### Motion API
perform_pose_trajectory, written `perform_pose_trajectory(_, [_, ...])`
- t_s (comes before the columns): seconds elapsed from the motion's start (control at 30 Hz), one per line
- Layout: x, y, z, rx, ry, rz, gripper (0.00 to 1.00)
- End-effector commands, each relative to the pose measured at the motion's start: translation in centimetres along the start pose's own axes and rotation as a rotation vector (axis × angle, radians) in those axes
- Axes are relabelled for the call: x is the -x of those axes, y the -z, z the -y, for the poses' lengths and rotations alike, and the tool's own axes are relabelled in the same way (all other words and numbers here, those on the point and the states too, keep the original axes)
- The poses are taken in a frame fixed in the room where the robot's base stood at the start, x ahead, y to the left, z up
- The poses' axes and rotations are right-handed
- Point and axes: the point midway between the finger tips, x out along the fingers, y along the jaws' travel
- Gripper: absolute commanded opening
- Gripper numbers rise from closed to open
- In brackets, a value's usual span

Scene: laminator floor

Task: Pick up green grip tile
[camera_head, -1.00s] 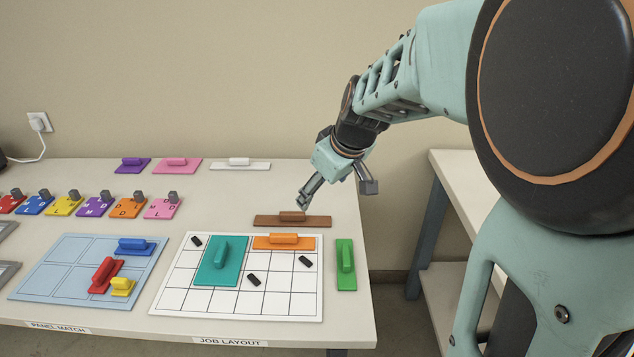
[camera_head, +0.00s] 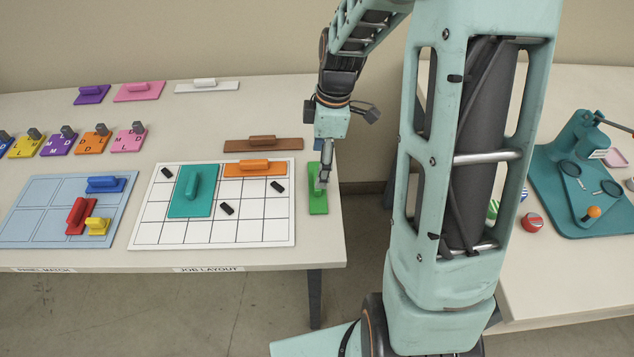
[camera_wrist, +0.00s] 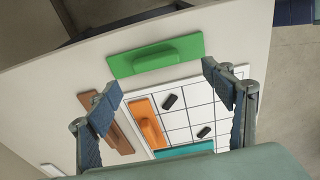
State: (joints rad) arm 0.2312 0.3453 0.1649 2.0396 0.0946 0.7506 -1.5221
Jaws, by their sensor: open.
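The green grip tile (camera_head: 317,200) lies flat at the right end of the table, just right of the white job layout grid. It has a raised green handle along its length. My gripper (camera_head: 324,170) points down over the tile's far part in the head view and hides some of its handle. In the wrist view the whole green tile (camera_wrist: 155,58) shows beyond the fingertips, roughly crosswise to them. My gripper (camera_wrist: 172,87) is open there, with a finger on each side and nothing between them. I cannot tell the exact height above the tile.
The job layout grid (camera_head: 270,230) holds a teal tile (camera_head: 178,208), an orange tile (camera_head: 240,172) and black pieces. A brown tile (camera_head: 285,145) lies behind it. The table's right edge is close to the green tile. A second table with a teal device (camera_head: 585,222) stands right.

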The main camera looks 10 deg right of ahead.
Motion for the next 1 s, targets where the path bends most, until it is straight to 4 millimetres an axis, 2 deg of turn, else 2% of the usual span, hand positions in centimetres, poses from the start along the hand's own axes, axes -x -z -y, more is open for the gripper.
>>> perform_pose_trajectory(0.23, [-2.0,-0.1,-0.1,-0.001,0.002,0.000,0.75])
perform_pose_trajectory(0.5, [-5.7,-0.2,-0.5,-0.003,0.001,0.000,0.75])
perform_pose_trajectory(0.8, [-6.2,-0.2,-0.6,-0.002,-0.002,0.000,0.75])
perform_pose_trajectory(0.87, [-6.2,-0.2,-0.6,-0.002,-0.002,0.000,0.70])
perform_pose_trajectory(1.0, [-6.2,-0.3,-0.6,-0.003,-0.002,0.000,0.55])
